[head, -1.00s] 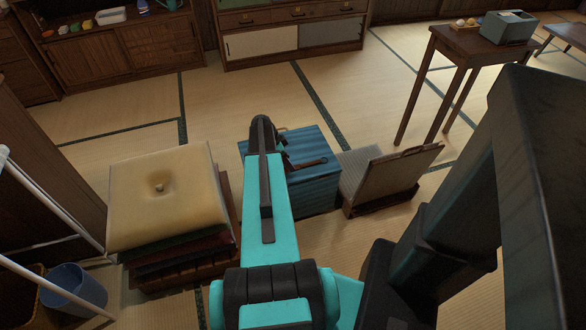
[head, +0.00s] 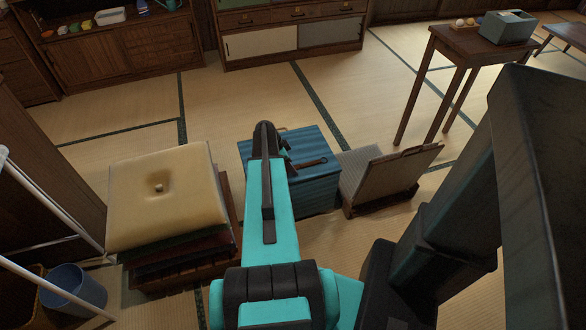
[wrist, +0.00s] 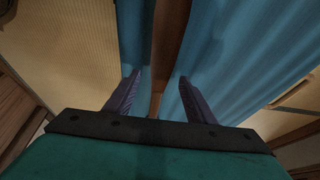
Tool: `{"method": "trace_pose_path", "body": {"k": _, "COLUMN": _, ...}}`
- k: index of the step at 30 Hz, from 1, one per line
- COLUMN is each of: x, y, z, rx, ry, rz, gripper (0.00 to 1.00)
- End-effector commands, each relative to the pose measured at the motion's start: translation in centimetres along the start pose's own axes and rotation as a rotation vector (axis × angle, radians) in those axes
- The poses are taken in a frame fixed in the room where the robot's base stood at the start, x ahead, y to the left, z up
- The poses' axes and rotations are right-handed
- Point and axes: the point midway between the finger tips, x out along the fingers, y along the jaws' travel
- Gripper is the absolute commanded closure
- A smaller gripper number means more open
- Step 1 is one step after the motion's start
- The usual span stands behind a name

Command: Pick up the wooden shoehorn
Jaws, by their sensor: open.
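The wooden shoehorn (head: 311,163) lies on top of a blue ribbed box (head: 318,188) in the head view. Its left part is hidden behind my arm. My gripper (head: 286,147) is over the box, beside the visible part of the shoehorn and mostly hidden by my own wrist. In the wrist view my gripper (wrist: 156,86) is open, with its two dark fingers apart. A long brown wooden strip, which looks like the shoehorn (wrist: 168,40), runs between the fingers over the blue surface. I cannot tell whether either finger touches it.
A stack of cushions (head: 165,195) stands left of the box. A legless floor chair (head: 395,175) stands close on its right. A small wooden table (head: 465,42) is at the back right, and cabinets line the back. Tatami behind the box is clear.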

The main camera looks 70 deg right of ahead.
Motion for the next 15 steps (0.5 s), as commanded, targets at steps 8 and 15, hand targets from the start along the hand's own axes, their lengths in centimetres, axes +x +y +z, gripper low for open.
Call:
{"method": "trace_pose_path", "body": {"k": 8, "x": 0.17, "y": -0.01, "z": 0.12, "rx": -0.001, "ry": 0.0, "rz": 0.0, "gripper": 0.5}}
{"method": "trace_pose_path", "body": {"k": 15, "x": 0.11, "y": -0.02, "z": 0.12, "rx": -0.001, "ry": 0.0, "rz": 0.0, "gripper": 0.87}}
